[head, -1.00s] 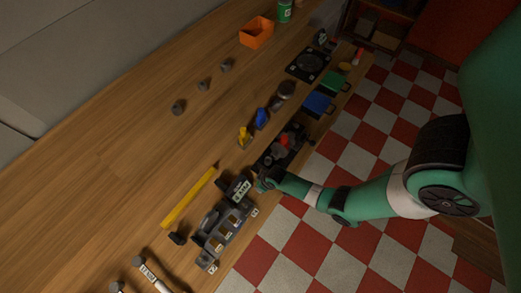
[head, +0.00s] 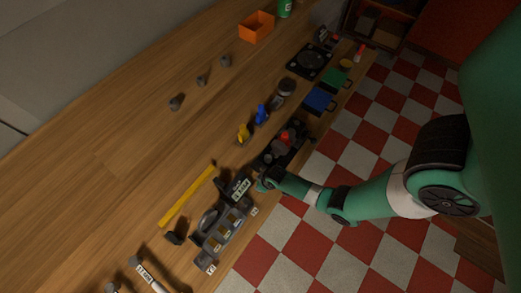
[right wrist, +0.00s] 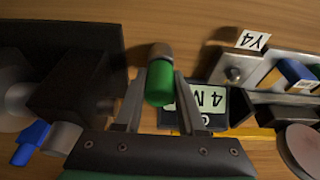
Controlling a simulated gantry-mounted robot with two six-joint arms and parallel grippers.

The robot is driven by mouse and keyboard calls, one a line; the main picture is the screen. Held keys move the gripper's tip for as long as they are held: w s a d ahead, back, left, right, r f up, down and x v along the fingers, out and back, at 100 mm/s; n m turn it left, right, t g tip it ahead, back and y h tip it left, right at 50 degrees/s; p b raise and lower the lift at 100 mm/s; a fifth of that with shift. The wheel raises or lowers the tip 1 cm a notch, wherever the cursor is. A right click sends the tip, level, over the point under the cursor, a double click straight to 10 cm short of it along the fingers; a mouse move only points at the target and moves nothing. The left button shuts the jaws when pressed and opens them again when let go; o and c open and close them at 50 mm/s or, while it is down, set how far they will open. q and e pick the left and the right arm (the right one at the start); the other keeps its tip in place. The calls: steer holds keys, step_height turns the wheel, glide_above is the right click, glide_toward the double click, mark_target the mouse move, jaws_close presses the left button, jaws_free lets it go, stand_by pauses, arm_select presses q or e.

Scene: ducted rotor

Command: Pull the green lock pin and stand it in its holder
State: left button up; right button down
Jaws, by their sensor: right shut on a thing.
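The green lock pin (right wrist: 159,87) is between the two fingers of my right gripper (right wrist: 158,78) in the right wrist view. The fingers are shut on it, one on each side. A brown-grey round end (right wrist: 160,50) shows just beyond the green part. In the head view my right gripper (head: 266,182) is low at the bench's front edge, between a dark rotor unit and a labelled dark rack. The pin is too small to make out there. I cannot tell for sure which part is the pin's holder. My left gripper is not in view.
The dark rack (head: 205,258) with several slots lies left of the gripper, beside a labelled display (head: 237,187). The dark rotor unit (head: 272,156) is close on the other side. A yellow bar (head: 187,195) lies behind. The middle of the bench is mostly clear.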

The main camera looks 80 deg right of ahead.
steer(key=shift+r, duration=0.15)
steer(key=shift+r+p, duration=1.25)
steer(key=shift+p, duration=0.1)
steer(key=shift+f, duration=0.2)
steer(key=shift+f+b, duration=1.25)
steer(key=shift+b, duration=0.05)
steer(key=shift+c, duration=2.1)
jaws_free()
